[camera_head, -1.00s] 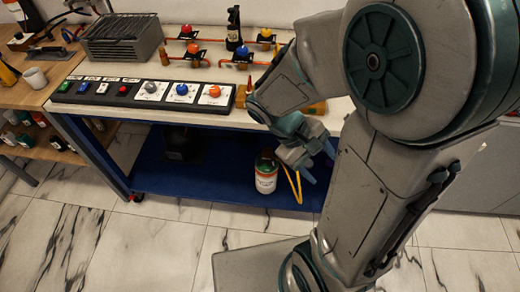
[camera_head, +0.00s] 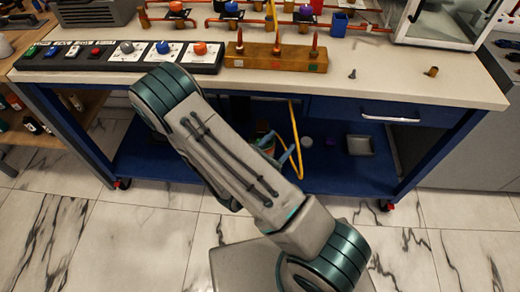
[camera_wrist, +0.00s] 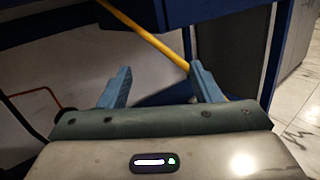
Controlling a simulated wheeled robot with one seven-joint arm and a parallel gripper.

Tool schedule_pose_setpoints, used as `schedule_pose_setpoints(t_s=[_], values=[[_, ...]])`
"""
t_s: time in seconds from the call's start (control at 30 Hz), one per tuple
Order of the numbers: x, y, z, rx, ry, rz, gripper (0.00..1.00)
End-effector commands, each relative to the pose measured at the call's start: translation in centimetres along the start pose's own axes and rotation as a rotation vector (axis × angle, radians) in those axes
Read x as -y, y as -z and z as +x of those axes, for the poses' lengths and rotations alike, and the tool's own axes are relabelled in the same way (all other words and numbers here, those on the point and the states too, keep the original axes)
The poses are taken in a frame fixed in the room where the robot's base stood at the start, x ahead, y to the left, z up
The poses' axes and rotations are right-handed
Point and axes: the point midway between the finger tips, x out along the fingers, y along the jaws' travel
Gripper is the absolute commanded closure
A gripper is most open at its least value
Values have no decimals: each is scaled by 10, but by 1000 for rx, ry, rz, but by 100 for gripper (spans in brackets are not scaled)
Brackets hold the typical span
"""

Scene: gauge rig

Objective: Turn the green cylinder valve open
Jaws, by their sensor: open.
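My gripper (camera_head: 284,150) is low in front of the bench's lower shelf, with its blue fingers partly behind my arm in the head view. In the wrist view my gripper (camera_wrist: 160,72) has its two blue fingers wide apart with nothing between them. The green cylinder (camera_head: 263,127) is almost wholly hidden behind my arm; only a small green and orange patch shows beside the fingers. Its valve cannot be made out. The wrist view does not clearly show the cylinder.
A yellow bar (camera_head: 296,136) slants down from under the bench, and it crosses the wrist view (camera_wrist: 150,38) ahead of the fingers. The blue lower shelf (camera_head: 330,178) holds a grey tray (camera_head: 360,145). The white benchtop (camera_head: 400,85) overhangs, with a drawer (camera_head: 390,110) on the right.

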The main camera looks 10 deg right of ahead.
Motion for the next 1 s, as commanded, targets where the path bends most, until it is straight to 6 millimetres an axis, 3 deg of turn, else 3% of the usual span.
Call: schedule_pose_setpoints(t_s=[0.03,0.2,0.4,0.67,1.0], values=[[-5,30,-9,-1,-85,-43,42],[-20,96,-36,-20,-346,-142,42],[-25,145,-60,-55,-544,-208,42],[-31,158,-60,-68,-596,-222,42],[-67,166,-4,-65,-593,-219,42]])
